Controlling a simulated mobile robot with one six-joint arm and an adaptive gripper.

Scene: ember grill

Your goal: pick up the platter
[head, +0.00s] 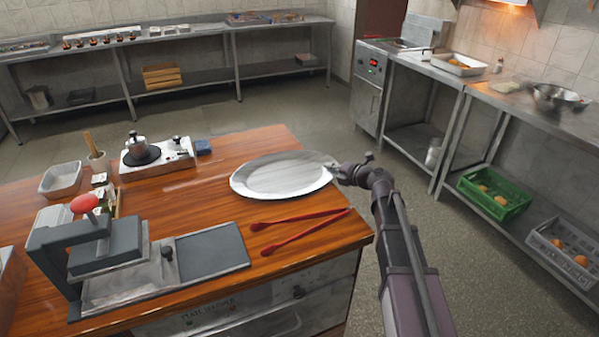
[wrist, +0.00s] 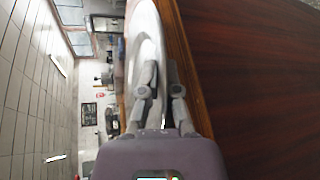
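The platter (head: 283,174) is a large, pale oval dish lying at the right end of the wooden counter. In the wrist view its pale rim (wrist: 149,32) runs edge-on toward my fingers. My gripper (head: 338,172) is at the platter's right rim, low over the counter edge. In the wrist view the two fingers of my gripper (wrist: 160,72) are close together, with the rim between them. They look shut on the rim, though the contact is partly hidden. The platter looks flat, and I see no clear gap under it.
Red tongs (head: 300,226) lie in front of the platter. A grey press (head: 90,245) with a red knob stands at front left. A small burner (head: 155,154) and a metal tray (head: 61,179) stand behind. A steel side counter (head: 425,72) is at right; floor lies between.

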